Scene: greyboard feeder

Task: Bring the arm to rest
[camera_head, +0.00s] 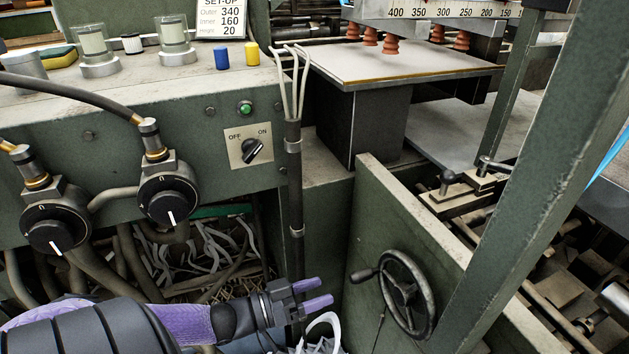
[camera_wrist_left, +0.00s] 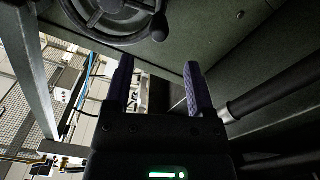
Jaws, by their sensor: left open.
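My left gripper (camera_head: 318,294) reaches in from the bottom left, low in front of the green machine, its purple fingers apart and nothing between them. In the left wrist view the two fingers (camera_wrist_left: 157,88) are spread and empty. To the right of the gripper, apart from it, is a black handwheel (camera_head: 406,295) on a green panel; the wheel also shows at the top of the left wrist view (camera_wrist_left: 118,12). My right gripper is not in either view.
Two black dials (camera_head: 168,198) and an OFF/ON switch (camera_head: 251,150) sit on the machine front. A vertical pipe (camera_head: 295,215) stands behind the gripper. A grey board stack (camera_head: 400,62) lies below orange suction cups. A slanted green post (camera_head: 545,190) crosses the right.

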